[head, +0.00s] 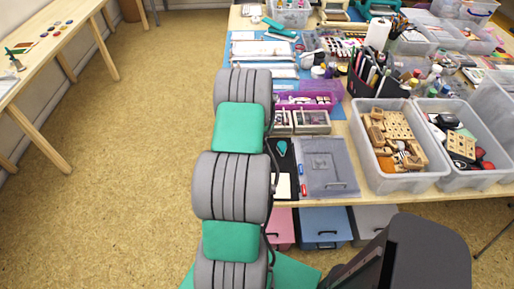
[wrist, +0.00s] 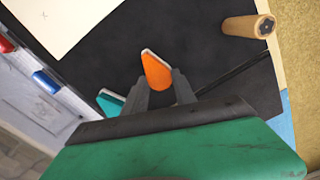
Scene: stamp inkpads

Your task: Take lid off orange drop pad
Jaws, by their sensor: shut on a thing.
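The orange drop pad (wrist: 157,70) shows in the wrist view over a black surface (wrist: 185,40). I cannot tell whether the fingers hold only the lid or the whole pad, nor where the seam runs. A teal drop pad (wrist: 110,103) lies just left of the fingers, partly hidden by my gripper. In the head view the teal drop pad (head: 282,147) lies on the black surface (head: 281,174); my arm hides the gripper and the orange pad.
A wooden cylinder (wrist: 248,26) is at the upper right of the wrist view. A pale paper (wrist: 75,22) lies at upper left. A clear grey case (head: 328,168) is right of the black surface, then a clear bin (head: 415,182) of wooden stamps. The table is crowded.

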